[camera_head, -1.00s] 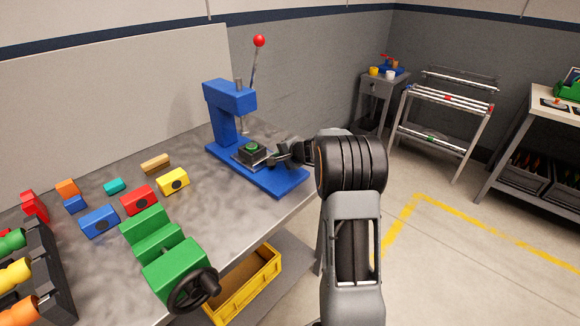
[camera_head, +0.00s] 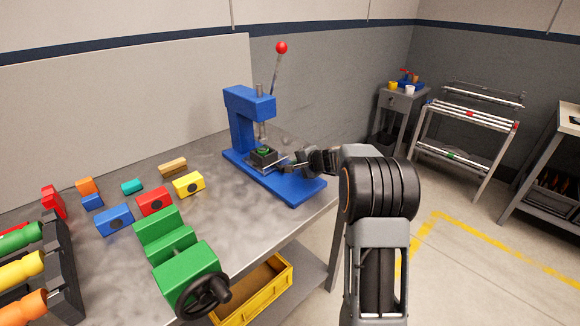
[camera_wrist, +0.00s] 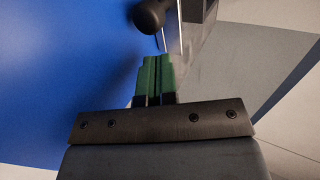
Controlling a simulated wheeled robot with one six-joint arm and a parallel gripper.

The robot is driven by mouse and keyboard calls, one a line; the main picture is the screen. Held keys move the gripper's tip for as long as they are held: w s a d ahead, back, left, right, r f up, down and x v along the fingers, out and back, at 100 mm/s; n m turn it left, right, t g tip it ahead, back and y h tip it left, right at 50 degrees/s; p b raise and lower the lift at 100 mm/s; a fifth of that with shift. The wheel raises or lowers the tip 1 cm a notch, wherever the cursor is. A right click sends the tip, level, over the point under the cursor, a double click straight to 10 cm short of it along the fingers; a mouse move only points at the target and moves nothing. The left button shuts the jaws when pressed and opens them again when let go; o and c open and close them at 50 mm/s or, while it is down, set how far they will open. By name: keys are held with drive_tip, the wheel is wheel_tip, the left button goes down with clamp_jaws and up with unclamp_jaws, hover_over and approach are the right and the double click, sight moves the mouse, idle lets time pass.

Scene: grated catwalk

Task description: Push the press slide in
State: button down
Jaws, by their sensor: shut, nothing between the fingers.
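The blue press (camera_head: 249,105) stands on the workbench, with a red-balled lever. Its slide (camera_head: 263,158), a dark block with a green piece on top, sits over the blue base, directly under the ram. My gripper (camera_head: 286,165) is low over the base, just right of the slide, on its outer side. In the wrist view my green fingertips (camera_wrist: 155,77) are shut together and empty. A dark round knob (camera_wrist: 150,15) lies just ahead of them, beside a grey metal part. I see a small gap in that view; the head view is too small to confirm contact.
Red, blue and yellow blocks (camera_head: 155,201) and a green vise (camera_head: 182,255) stand on the bench (camera_head: 240,222) to the left. A yellow crate (camera_head: 262,290) is below the bench. Floor to the right is open, with a cart (camera_head: 465,135) behind.

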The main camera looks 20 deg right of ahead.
drive_tip(key=v, duration=1)
drive_tip(key=shift+s+d+f, duration=0.1)
drive_tip(key=shift+s+d, duration=0.05)
drive_tip(key=shift+d, duration=0.2)
drive_tip(key=s+f+g, duration=0.1)
drive_tip(key=s+a+f+n+g, duration=0.1)
drive_tip(key=s+f, duration=0.1)
drive_tip(key=s+a+f+g, duration=0.1)
drive_tip(key=s+f, duration=0.1)
drive_tip(key=shift+p, duration=0.35)
drive_tip(key=s+a+r+n+g+h+p, duration=0.1)
drive_tip(key=s+a+r+n+p, duration=0.2)
drive_tip(key=s, duration=0.4)
drive_tip(key=s+a+r+n+g+h+p, duration=0.1)
drive_tip(key=s+a+r+n+h+p, duration=0.1)
drive_tip(key=s, duration=0.5)
drive_tip(key=s+a+r+n+g+h+p, duration=0.2)
drive_tip(key=s+a+r+n+p, duration=0.2)
drive_tip(key=s+a+n, duration=0.3)
drive_tip(key=shift+s+a+r+p, duration=0.4)
drive_tip(key=shift+s+r, duration=0.1)
drive_tip(key=shift+r, duration=0.2)
